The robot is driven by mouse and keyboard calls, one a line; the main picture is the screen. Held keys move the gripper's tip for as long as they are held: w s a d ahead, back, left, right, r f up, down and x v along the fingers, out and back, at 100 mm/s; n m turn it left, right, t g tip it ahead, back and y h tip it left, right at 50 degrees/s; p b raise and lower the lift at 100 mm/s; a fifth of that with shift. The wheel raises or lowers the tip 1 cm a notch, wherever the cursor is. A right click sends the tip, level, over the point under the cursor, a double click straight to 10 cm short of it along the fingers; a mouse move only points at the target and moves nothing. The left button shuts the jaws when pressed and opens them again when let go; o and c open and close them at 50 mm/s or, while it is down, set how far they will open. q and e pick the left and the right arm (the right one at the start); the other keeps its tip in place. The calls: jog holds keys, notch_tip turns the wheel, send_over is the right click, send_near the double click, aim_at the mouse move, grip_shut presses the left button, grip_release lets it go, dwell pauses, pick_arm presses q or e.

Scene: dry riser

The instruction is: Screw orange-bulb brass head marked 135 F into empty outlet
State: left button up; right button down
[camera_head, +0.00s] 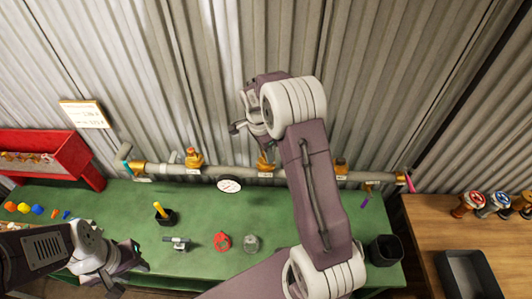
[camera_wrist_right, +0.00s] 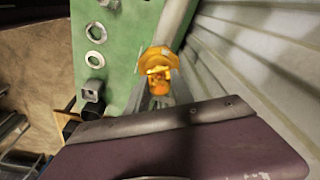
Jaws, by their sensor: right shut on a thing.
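My right gripper (camera_wrist_right: 160,92) is shut on an orange and brass piece (camera_wrist_right: 159,72), which looks like the orange-bulb head. The marking on it cannot be read. In the right wrist view the piece lines up with the end of the visible grey pipe; whether it touches an outlet cannot be told. In the head view my right gripper (camera_head: 240,126) shows in front of the wall, above the pipe (camera_head: 222,173) in the picture. Brass fittings (camera_head: 193,158) sit along the pipe, one (camera_head: 265,164) below that gripper. My left gripper (camera_head: 138,262) is low at the left; its jaws are unclear.
The corrugated wall is close behind.

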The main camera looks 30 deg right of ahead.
jog(key=m, duration=0.4)
jog(key=shift+g+p, duration=0.3)
jog(key=shift+m, duration=0.9)
jog(key=c, duration=1.1)
grip_release()
jog(key=shift+s, duration=0.15)
